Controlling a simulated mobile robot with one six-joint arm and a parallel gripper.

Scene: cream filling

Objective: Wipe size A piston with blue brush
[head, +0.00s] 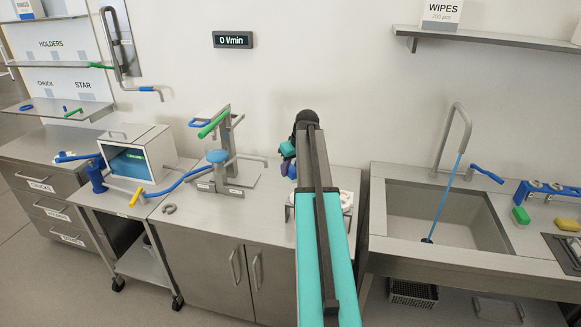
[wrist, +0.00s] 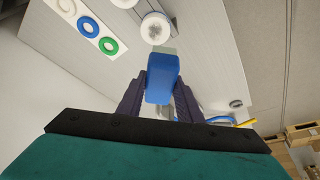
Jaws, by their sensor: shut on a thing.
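My gripper (wrist: 161,86) is shut on a blue block-shaped handle, which looks like the blue brush (wrist: 162,76). The brush's pale grey-green tip points away from my gripper. Just beyond the tip is a white round part (wrist: 155,29) with a rough grey centre, perhaps the piston; no size mark can be read on it. The tip appears close to its edge, but I cannot tell whether they touch.
A white panel with a blue ring (wrist: 88,27) and a green ring (wrist: 108,45) lies beside the white part. In the head view, a steel stand (head: 229,165) and an open box (head: 135,155) stand left. A sink (head: 445,212) is right.

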